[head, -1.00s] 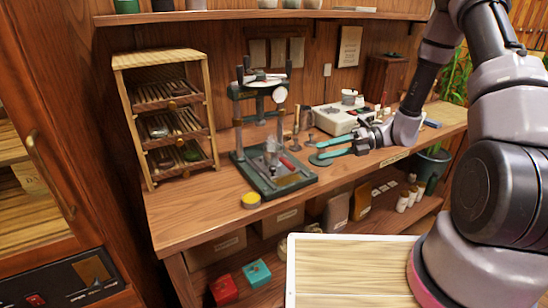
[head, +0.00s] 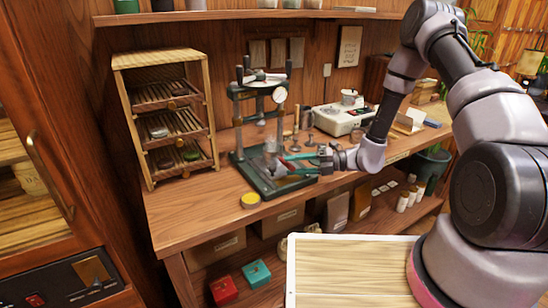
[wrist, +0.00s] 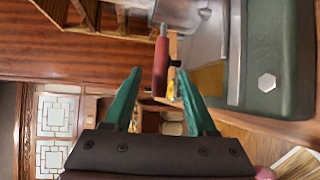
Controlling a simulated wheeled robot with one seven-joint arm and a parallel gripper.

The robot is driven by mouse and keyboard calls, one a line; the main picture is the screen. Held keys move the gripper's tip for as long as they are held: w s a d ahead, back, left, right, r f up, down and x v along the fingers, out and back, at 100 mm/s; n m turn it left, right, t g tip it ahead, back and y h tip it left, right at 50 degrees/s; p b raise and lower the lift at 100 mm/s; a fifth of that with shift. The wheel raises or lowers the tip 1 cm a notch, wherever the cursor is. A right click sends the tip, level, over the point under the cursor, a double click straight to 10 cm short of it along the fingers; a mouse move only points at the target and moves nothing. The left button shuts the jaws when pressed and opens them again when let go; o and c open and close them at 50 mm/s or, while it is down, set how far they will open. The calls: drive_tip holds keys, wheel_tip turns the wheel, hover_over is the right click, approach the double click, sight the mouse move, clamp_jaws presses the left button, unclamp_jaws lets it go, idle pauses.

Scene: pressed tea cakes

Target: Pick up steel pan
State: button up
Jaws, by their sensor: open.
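A grey, shiny vessel, possibly the steel pan, stands on the base of the green press (head: 244,172). It shows partly at the top edge of the wrist view (wrist: 174,12); I cannot tell its full shape. My gripper (head: 283,166) is at the press's right side with its green fingers apart. Nothing is visibly held.
A wooden rack (head: 160,62) of trays stands left of the press. A white device (head: 336,119) stands behind to the right. Bare bench (head: 190,215) lies at the front left.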

drive_tip(key=shift+a+f, duration=0.15)
drive_tip(key=shift+a, duration=0.75)
drive_tip(key=shift+c, duration=0.4)
clamp_jaws()
idle(0.4)
